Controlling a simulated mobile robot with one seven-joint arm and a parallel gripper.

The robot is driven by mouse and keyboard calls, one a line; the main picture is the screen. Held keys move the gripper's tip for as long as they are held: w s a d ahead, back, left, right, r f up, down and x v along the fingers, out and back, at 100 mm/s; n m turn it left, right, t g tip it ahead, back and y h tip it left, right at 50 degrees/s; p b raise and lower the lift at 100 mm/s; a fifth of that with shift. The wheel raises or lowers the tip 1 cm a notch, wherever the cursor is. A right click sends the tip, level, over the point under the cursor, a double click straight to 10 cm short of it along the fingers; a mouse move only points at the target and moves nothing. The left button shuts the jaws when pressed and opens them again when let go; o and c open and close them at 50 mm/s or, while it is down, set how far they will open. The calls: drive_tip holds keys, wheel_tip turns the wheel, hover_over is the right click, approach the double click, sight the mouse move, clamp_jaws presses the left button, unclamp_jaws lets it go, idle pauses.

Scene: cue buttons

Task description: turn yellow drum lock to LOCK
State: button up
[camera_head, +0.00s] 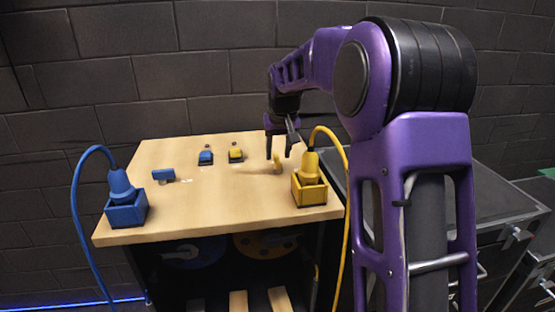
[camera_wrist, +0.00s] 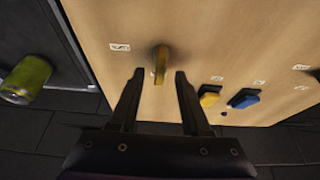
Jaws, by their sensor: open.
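The yellow drum lock, seen as an upright yellow handle (camera_head: 277,162), stands on the wooden tabletop. In the wrist view the handle (camera_wrist: 160,65) lies between and just beyond my fingertips, pointing roughly away from me. My gripper (camera_head: 280,146) is open above the handle, with its fingers on either side in the picture. In the wrist view my gripper (camera_wrist: 160,74) shows a gap on each side of the handle; contact is not visible.
A yellow plug sits in a yellow box (camera_head: 310,190) at right, its cable rising beside my arm. A blue plug box (camera_head: 126,210) and blue handle (camera_head: 163,175) are at left. Blue (camera_head: 205,158) and yellow (camera_head: 236,155) buttons sit at the back. The tabletop's (camera_head: 220,205) front middle is clear.

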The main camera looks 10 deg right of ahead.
drive_tip(key=shift+x, duration=1.2)
clamp_jaws()
